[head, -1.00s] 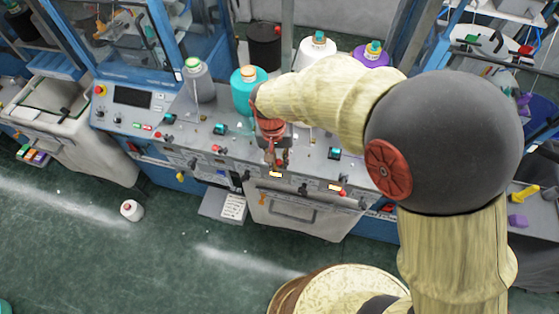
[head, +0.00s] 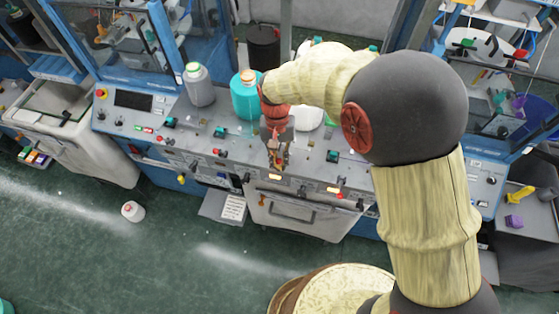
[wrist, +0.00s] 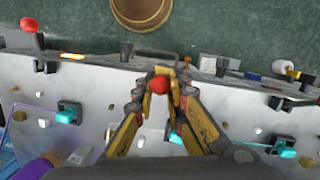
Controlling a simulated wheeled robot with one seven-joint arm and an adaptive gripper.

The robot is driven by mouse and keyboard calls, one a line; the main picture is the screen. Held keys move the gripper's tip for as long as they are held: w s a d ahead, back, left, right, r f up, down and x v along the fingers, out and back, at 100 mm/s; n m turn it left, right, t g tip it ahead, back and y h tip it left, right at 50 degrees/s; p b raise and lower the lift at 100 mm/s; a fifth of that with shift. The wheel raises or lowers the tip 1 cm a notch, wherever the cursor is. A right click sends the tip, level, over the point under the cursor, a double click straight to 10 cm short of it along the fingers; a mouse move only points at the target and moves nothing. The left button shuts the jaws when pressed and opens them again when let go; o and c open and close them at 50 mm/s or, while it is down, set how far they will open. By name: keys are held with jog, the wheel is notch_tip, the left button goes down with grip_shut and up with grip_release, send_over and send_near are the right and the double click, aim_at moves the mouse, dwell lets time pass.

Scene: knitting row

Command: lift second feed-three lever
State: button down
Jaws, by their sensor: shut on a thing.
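My gripper (head: 277,165) is over the front edge of the grey control panel (head: 185,135) in the head view. In the wrist view my gripper (wrist: 159,84) is shut on a lever with a red knob (wrist: 160,86). The knob sits between the fingertips, and its stem is hidden. No lever labels are readable.
Teal switches (head: 333,156) and black knobs line the panel near my gripper. A teal cone (head: 245,98) and a grey cone (head: 199,86) stand behind. A white cone (head: 132,211) lies on the open green floor. My forearm hides the panel's back right.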

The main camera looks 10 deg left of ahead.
jog(key=shift+w+a+r, duration=0.1)
jog(key=shift+w+r, duration=0.05)
jog(key=c, duration=2)
grip_release()
jog(key=shift+o, duration=0.4)
notch_tip(320, 180, up, 12)
jog(key=w, duration=0.2)
jog(key=shift+w+a+f, duration=0.2)
jog(key=shift+w+a, duration=0.05)
jog(key=shift+a, duration=0.15)
